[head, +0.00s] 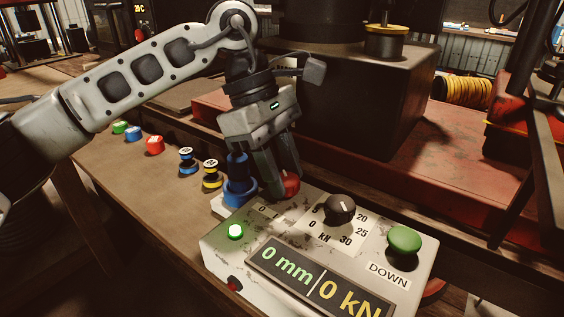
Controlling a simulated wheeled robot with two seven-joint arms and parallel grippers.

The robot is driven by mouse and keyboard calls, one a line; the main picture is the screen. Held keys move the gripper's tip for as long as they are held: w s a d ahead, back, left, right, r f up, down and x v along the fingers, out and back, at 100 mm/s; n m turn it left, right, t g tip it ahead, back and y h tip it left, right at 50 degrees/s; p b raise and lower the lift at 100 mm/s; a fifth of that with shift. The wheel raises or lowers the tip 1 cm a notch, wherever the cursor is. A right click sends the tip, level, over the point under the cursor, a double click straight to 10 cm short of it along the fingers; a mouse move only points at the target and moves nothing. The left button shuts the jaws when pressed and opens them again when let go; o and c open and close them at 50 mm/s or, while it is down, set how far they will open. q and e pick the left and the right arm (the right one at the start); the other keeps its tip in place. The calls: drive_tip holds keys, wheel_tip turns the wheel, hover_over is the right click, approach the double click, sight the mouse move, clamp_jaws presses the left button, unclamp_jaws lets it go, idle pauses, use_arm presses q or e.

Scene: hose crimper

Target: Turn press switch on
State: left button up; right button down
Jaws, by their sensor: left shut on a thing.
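The grey control box (218,246) stands on the bench in the lower middle. A red switch knob (291,184) sits at its back left, near a small "0 1" marking. My left gripper (280,187) points down at the back of the box and is shut on the red knob, which its fingers partly hide. A small green lamp (235,231) on the box is lit. The display (318,284) reads 0 mm and 0 kN. My right gripper is not in view.
A black dial (340,209) and a green DOWN button (404,241) are right of my left gripper. A blue part (238,187) stands close on its left. Several coloured pieces, including a red one (155,145), line the bench. A large dark block (365,105) stands behind.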

use_arm(q)
drive_tip(key=shift+m, duration=0.6)
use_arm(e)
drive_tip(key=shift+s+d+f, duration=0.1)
use_arm(q)
drive_tip(key=o, duration=1)
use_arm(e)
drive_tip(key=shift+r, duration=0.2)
use_arm(q)
drive_tip(key=p+v, duration=0.2)
drive_tip(key=v, duration=1.4)
drive_tip(key=shift+w+d, duration=0.2)
drive_tip(key=shift+d, duration=0.1)
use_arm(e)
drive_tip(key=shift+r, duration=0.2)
use_arm(q)
drive_tip(key=shift+s, duration=0.1)
